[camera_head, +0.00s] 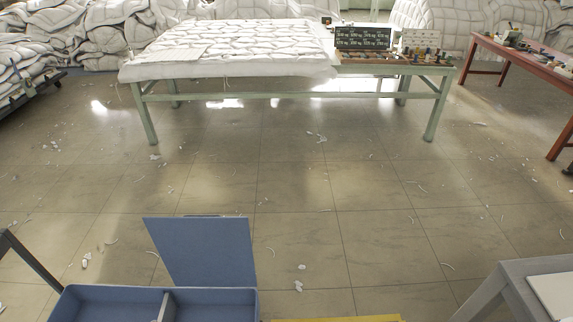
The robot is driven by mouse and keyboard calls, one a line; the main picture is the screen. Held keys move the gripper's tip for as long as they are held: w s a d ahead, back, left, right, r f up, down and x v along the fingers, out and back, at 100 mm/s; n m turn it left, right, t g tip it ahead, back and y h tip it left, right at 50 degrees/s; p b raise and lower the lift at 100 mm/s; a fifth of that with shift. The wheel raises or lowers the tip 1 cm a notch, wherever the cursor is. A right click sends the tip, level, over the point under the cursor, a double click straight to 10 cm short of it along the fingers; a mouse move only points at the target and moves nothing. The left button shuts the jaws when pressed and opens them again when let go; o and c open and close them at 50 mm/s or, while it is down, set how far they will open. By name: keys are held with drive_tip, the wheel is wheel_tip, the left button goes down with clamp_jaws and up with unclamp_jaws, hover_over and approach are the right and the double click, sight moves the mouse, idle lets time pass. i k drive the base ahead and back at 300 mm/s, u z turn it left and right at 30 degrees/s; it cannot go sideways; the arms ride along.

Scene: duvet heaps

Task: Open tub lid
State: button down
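A blue tub (100,292) shows at the bottom left, cut off by the lower edge of the picture. A pale divider (165,304) splits it into a left and a right compartment. A flat blue lid (202,251) stands raised at the tub's back edge, behind the right compartment. The lid is open, and the visible upper part of the right compartment is uncovered. The floor of the tub is out of the picture. My gripper is not in view.
A grey table (520,282) is at the bottom right, and a yellow edge (335,319) shows at the bottom centre. A pale green table (289,96) bears a quilt farther back. A red-brown table (520,52) stands far right. The tiled floor between is open, with white scraps.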

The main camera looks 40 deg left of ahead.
sight(196, 251)
drive_tip(key=i, duration=0.9)
drive_tip(key=u, duration=2.45)
drive_tip(key=i, duration=0.5)
drive_tip(key=z, duration=0.2)
